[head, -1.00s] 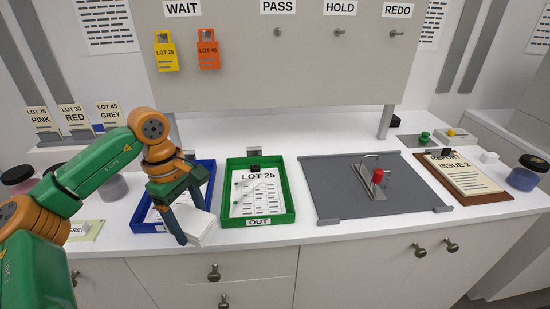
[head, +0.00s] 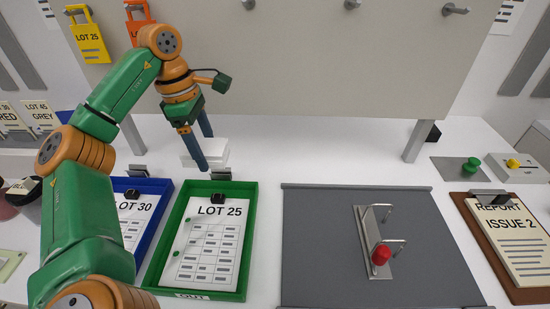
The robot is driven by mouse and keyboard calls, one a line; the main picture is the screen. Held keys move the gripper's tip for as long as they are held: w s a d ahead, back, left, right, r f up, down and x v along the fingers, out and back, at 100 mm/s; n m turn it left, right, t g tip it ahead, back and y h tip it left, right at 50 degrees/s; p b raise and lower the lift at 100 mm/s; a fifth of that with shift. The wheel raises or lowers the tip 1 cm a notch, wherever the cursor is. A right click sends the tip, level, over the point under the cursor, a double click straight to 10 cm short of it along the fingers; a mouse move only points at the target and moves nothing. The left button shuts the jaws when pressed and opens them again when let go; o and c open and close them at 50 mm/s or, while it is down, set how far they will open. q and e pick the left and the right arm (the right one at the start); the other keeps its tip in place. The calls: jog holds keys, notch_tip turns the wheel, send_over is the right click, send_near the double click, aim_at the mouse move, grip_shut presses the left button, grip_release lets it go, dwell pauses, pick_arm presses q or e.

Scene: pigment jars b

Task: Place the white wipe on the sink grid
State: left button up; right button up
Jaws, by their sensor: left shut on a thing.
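My left gripper (head: 205,150) is shut on the white wipe (head: 215,155), a thick folded white pad. It holds the wipe at the back of the white counter, just behind the green tray, in front of the upright grey panel. The gripper fingers cover part of the wipe. Whether the wipe touches the counter I cannot tell. I cannot make out a sink grid in this view. My right gripper is not in view.
The green tray (head: 245,245) holds a LOT 25 sheet, beside a blue tray (head: 158,217). A dark grey mat (head: 320,240) carries a metal fixture with a red knob (head: 381,254). A brown clipboard (head: 513,294) lies at right.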

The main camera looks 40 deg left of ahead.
aim_at(219, 140)
pick_arm(q)
jog(key=w+f+b, duration=0.1)
jog(key=w+d+f+b, duration=0.1)
jog(key=w, duration=0.1)
jog(key=shift+w+d, duration=0.1)
jog(key=shift+d, duration=0.1)
jog(key=w+d+f+p, duration=0.1)
jog(key=w+f, duration=0.1)
jog(key=w+d+f, duration=0.2)
jog(key=w, duration=0.1)
jog(key=w+d+f+p, duration=0.1)
jog(key=w+f, duration=0.1)
jog(key=w, duration=0.1)
jog(key=shift+w+d+f+p, duration=0.15)
jog(key=shift+d+f+p, duration=0.05)
jog(key=shift+f+p, duration=0.2)
notch_tip(219, 140, down, 3)
jog(key=shift+d+f+p, duration=0.15)
jog(key=shift+f+p, duration=0.05)
jog(key=shift+p, duration=0.55)
jog(key=shift+w+f, duration=0.1)
jog(key=shift+f, duration=0.15)
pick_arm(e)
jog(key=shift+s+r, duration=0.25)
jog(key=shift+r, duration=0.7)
pick_arm(q)
jog(key=o, duration=0.9)
jog(key=shift+f, duration=0.1)
jog(key=shift+o, duration=0.7)
